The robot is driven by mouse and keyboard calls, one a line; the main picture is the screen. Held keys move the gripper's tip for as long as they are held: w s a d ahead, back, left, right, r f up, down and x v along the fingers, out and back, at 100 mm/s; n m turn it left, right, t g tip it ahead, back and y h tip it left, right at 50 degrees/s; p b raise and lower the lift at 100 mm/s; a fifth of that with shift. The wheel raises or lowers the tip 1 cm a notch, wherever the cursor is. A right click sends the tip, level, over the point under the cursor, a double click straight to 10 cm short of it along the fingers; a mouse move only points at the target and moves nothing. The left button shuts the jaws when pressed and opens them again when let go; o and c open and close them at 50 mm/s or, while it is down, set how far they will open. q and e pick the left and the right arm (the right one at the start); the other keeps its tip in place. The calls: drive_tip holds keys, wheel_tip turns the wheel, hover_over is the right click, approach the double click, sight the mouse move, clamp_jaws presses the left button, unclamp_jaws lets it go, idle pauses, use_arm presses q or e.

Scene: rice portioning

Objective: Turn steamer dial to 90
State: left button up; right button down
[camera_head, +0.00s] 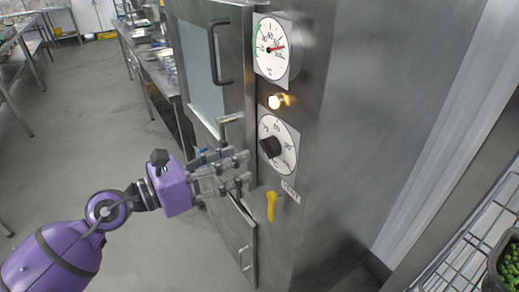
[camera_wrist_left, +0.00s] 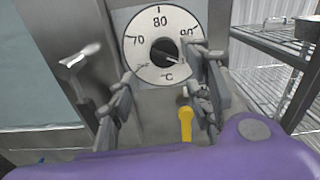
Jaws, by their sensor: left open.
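The steamer dial (camera_head: 285,137) is a round white plate on the steamer's steel front. In the left wrist view the dial (camera_wrist_left: 141,64) shows 70, 80 and 90 around a black knob (camera_wrist_left: 162,50); the knob's pointer seems to face lower right, below the 90. In the head view the knob (camera_head: 270,147) is dark and tilted. My left gripper (camera_head: 243,168) is open, with its fingers just left of and below the knob. In the wrist view its fingertips (camera_wrist_left: 163,66) stand on either side of the knob, apart from it; the right finger partly covers the 90.
Above the dial are a lit lamp (camera_head: 275,102) and a round temperature gauge (camera_head: 271,48). A yellow handle (camera_head: 272,206) hangs below the dial. The steamer door handle (camera_head: 212,55) is at upper left. A wire rack (camera_head: 462,262) stands at lower right. Floor at left is clear.

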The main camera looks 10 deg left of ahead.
sight(262, 147)
use_arm(q)
drive_tip(key=x, duration=0.2)
drive_tip(key=p+x, duration=0.1)
drive_tip(key=x, duration=0.3)
drive_tip(key=shift+w+d+r+p, duration=0.15)
drive_tip(key=shift+r+p, duration=0.1)
drive_tip(key=shift+p, duration=0.15)
drive_tip(key=shift+w+d+f, duration=0.2)
drive_tip(key=shift+w+d, duration=0.15)
drive_tip(key=shift+d, duration=0.05)
drive_tip(key=c, duration=1)
drive_tip(key=shift+w+a+r, duration=0.1)
drive_tip(key=shift+r, duration=0.05)
drive_tip(key=shift+c, duration=0.3)
